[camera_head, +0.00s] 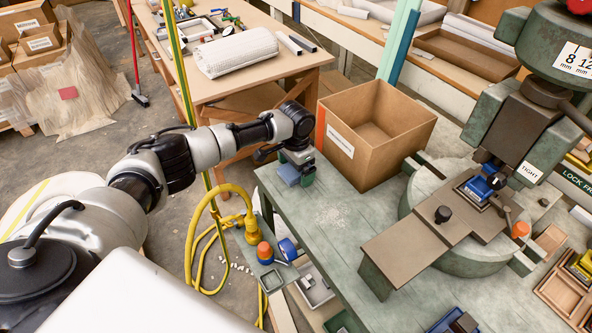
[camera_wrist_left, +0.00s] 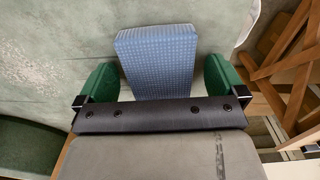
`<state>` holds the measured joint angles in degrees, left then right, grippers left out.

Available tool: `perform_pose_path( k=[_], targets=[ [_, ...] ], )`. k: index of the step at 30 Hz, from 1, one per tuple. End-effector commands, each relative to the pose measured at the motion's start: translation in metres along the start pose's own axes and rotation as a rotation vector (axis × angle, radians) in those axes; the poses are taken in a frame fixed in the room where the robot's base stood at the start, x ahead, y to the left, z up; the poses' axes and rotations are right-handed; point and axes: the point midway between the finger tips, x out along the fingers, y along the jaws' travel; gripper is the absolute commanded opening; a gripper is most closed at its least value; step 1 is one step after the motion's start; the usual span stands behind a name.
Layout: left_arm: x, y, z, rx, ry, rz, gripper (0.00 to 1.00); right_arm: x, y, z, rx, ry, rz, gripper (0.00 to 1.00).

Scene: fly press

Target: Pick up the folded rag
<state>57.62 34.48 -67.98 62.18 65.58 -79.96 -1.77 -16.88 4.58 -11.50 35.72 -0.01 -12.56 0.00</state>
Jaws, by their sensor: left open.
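The folded rag (camera_wrist_left: 158,62) is a blue, fine-checked flat block. In the head view the rag (camera_head: 289,174) lies on the green-grey bench top near its far left corner, partly hidden by my gripper. My left gripper (camera_head: 296,178) is over it, pointing down. In the left wrist view the green fingers of my left gripper (camera_wrist_left: 161,82) stand open on either side of the rag, with a gap on each side. The rag's near end is hidden behind the gripper's dark bar. My right gripper is not in view.
A cardboard box (camera_head: 343,148) with a white label stands close to the right of my left gripper. The fly press (camera_head: 470,210) with its brown plate is further right. The bench top (camera_head: 325,222) in front of the box is clear. A yellow hose (camera_head: 190,245) hangs left of the bench.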

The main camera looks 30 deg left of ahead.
Motion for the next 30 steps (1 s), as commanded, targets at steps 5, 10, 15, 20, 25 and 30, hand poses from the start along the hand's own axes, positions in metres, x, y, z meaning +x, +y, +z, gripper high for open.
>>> perform_pose_path(
  k=[5,10,15,20,25,30],
  targets=[
    [0.0,0.0,0.0,0.0,0.0,0.0,0.78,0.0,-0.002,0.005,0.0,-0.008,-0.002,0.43],
    [0.0,0.0,0.0,0.0,0.0,0.0,0.51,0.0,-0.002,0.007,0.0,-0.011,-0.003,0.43],
    [-0.001,0.0,0.0,0.0,0.0,0.0,0.45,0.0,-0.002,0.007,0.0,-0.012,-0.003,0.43],
    [-0.006,0.0,-0.001,0.0,0.002,0.0,0.45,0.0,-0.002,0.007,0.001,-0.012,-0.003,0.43],
    [-0.034,-0.001,-0.001,0.001,0.004,-0.001,0.45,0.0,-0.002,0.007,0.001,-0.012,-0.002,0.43],
    [-0.069,0.0,-0.001,0.0,0.005,-0.001,0.45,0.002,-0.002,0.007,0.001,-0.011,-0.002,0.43]
  ],
)
